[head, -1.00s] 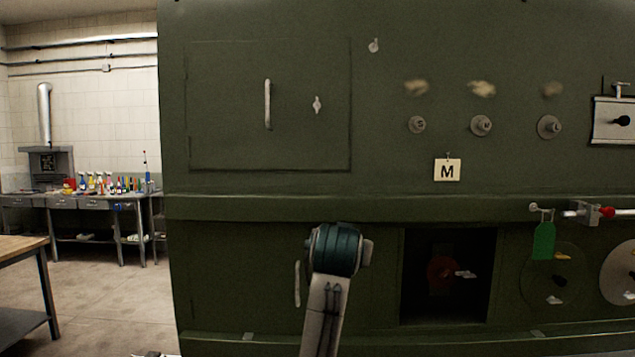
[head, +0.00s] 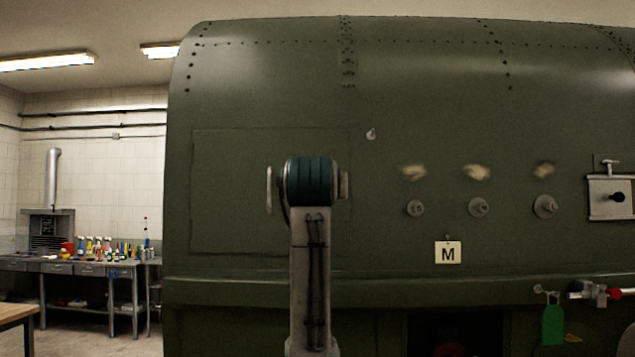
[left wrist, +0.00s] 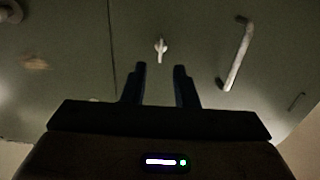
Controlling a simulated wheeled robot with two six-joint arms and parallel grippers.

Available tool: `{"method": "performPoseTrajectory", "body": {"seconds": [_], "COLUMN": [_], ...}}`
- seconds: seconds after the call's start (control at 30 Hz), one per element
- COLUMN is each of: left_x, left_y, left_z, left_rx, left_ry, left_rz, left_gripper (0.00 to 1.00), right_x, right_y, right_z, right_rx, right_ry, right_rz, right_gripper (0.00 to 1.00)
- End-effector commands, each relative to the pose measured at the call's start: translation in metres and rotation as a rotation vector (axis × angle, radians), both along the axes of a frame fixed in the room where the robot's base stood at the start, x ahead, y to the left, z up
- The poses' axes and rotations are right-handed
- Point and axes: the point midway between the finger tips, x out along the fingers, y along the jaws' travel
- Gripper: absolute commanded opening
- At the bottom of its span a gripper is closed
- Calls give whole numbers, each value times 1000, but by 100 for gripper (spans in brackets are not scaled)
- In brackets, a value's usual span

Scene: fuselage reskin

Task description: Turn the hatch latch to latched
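The hatch (head: 228,165) is a square green panel, shut flush in the fuselage side, with a pale bar handle (head: 269,190). The small pale latch (left wrist: 161,50) shows in the left wrist view, its long axis roughly upright in that picture; in the head view my arm hides it. The handle also shows to its right in the left wrist view (left wrist: 237,56). My left gripper (left wrist: 160,72) is open and empty, its two dark fingers pointing at the latch from a short distance, apart from it. My right gripper is in neither view.
Right of the hatch are several round knobs (head: 478,207), an M tag (head: 447,252) and a boxed fitting (head: 611,197). A ledge (head: 230,290) runs below the hatch. A tool bench (head: 80,265) stands far left.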

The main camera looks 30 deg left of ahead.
Motion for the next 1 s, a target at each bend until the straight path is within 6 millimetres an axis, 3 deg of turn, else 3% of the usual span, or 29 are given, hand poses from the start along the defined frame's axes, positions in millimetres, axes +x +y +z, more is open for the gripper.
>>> {"method": "performPoseTrajectory", "body": {"seconds": [0.03, 0.3, 0.7, 0.73, 0.87, 1.0], "left_x": [9, 43, 51, 51, 51, 51], "left_y": [7, 26, 31, 31, 31, 31], "left_z": [4, 3, 0, 0, 0, 0], "left_rx": [0, 0, 0, 0, -1, 1], "left_ry": [4, 2, 0, 0, -1, -1], "left_rz": [2, 0, -1, -1, -1, -1], "left_gripper": [26, 26, 26, 24, 0, 0], "right_x": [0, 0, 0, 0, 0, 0], "right_y": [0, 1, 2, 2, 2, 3], "right_z": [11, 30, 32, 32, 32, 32], "right_rx": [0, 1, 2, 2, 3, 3], "right_ry": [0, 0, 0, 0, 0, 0], "right_rz": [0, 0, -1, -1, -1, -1], "right_gripper": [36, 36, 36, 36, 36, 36]}}
